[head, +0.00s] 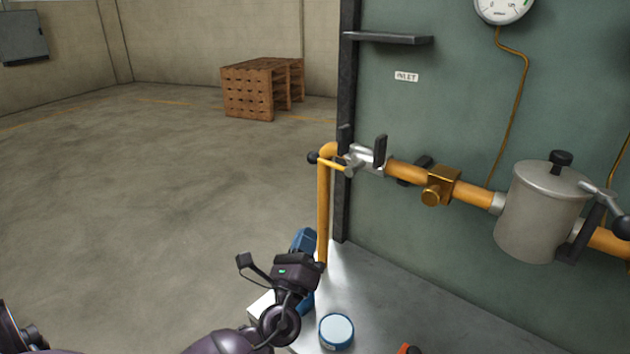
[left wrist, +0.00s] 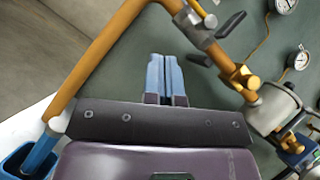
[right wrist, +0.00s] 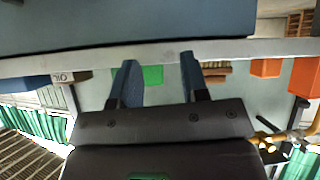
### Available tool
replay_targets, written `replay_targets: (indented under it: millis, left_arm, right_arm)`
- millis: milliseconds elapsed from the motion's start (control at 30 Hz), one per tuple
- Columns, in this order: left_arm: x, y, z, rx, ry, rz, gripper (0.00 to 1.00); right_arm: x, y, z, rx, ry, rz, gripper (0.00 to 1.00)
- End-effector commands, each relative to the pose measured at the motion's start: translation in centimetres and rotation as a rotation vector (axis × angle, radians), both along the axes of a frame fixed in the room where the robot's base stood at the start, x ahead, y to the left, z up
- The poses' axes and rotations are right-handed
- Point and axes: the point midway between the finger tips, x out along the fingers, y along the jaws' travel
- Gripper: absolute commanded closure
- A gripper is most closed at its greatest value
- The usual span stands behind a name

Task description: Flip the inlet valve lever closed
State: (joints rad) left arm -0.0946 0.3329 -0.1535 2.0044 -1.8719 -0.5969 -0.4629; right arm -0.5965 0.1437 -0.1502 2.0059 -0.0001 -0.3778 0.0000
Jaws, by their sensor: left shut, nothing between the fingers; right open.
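The inlet valve (head: 365,160) is a grey metal body on the orange pipe, below the INLET label (head: 406,76). Its yellow lever (head: 332,163) points left in the head view, roughly along the horizontal pipe run, and ends in a black ball knob (head: 313,157). My right gripper (right wrist: 158,78) is open and empty.
The vertical orange pipe (head: 323,215) stands close to my left gripper. A brass fitting (head: 438,187) and a grey canister (head: 543,210) sit farther along the pipe. A blue-rimmed round container (head: 337,331) is below. Wooden pallets (head: 248,90) stand far back; the floor between is clear.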

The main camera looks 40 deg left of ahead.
Motion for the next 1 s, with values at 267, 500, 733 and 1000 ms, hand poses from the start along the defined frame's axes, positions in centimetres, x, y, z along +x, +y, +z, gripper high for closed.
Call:
replay_targets:
  millis: [267, 500, 733, 1000]
  left_arm:
    - [0.0, 0.0, 0.2, 0.009, -0.004, 0.003, 1.00]
    - [0.8, 0.2, 0.7, 0.008, -0.005, 0.001, 1.00]
    - [3.8, 1.1, 2.7, 0.008, -0.007, 0.002, 1.00]
    - [7.8, 2.3, 5.0, 0.007, -0.006, 0.001, 1.00]
  right_arm:
    - [0.1, 0.0, 0.1, 0.000, -0.004, 0.000, 0.59]
    - [0.5, 0.1, 0.7, 0.000, -0.014, 0.002, 0.59]
    - [0.6, 0.0, 1.8, 0.000, -0.026, 0.001, 0.59]
    - [0.0, -0.2, 2.6, 0.000, -0.016, -0.004, 0.59]
